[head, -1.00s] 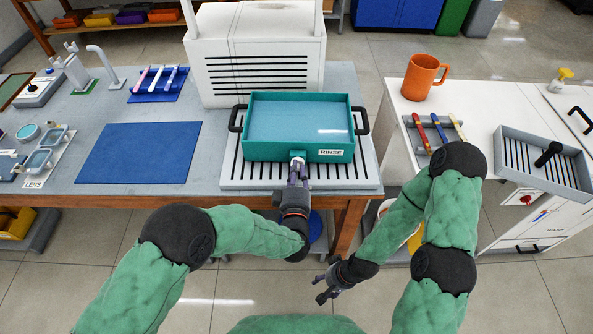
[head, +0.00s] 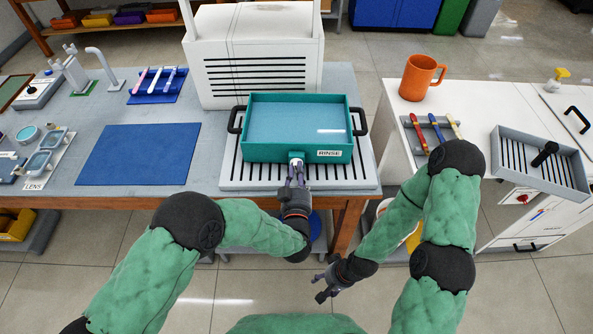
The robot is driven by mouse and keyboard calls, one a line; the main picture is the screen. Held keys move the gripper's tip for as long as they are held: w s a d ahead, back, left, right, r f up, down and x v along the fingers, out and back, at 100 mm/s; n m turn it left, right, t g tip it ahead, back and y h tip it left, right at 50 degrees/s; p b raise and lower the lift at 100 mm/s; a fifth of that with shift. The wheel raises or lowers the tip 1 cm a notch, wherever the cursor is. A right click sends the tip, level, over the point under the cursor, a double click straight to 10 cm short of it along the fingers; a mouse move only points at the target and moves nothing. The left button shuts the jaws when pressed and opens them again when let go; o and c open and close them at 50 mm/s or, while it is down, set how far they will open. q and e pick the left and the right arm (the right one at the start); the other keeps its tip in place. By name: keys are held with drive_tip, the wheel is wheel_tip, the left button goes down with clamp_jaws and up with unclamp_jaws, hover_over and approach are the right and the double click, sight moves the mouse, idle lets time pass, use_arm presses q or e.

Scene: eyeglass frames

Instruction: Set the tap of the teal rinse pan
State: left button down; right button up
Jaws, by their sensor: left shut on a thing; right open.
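The teal rinse pan (head: 264,150), labelled RINSE, stands on a slotted white drain board on the table and holds pale blue liquid. Its tap (head: 296,157) is a small teal and white fitting low on the front wall. My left gripper (head: 297,170) is at the front of the pan, its fingers pointing up to the tap and shut on it; the fingers partly cover the tap. My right gripper (head: 322,288) is open and empty, low over the floor in front of the table, well away from the pan.
The drain board (head: 230,180) reaches the table's front edge. A white slotted box (head: 255,55) stands behind the pan. A blue mat (head: 138,153) lies left. An orange mug (head: 420,76) and a grey slotted tray (head: 540,160) are on the white counter at right.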

use_arm(q)
drive_tip(key=m, duration=0.3)
drive_tip(key=m+p, duration=0.1)
drive_tip(key=m, duration=0.1)
drive_tip(key=shift+d+f+m, duration=0.15)
drive_tip(key=shift+f+m, duration=0.05)
drive_tip(key=shift+m, duration=0.2)
drive_tip(key=m, duration=0.4)
drive_tip(key=shift+d+f+m+p, duration=0.1)
drive_tip(key=shift+f+m+p, duration=0.05)
drive_tip(key=shift+m+p, duration=0.25)
drive_tip(key=c, duration=1.1)
unclamp_jaws()
drive_tip(key=shift+s, duration=0.1)
drive_tip(key=s, duration=1.1)
drive_tip(key=shift+s+a, duration=0.2)
drive_tip(key=shift+s, duration=0.2)
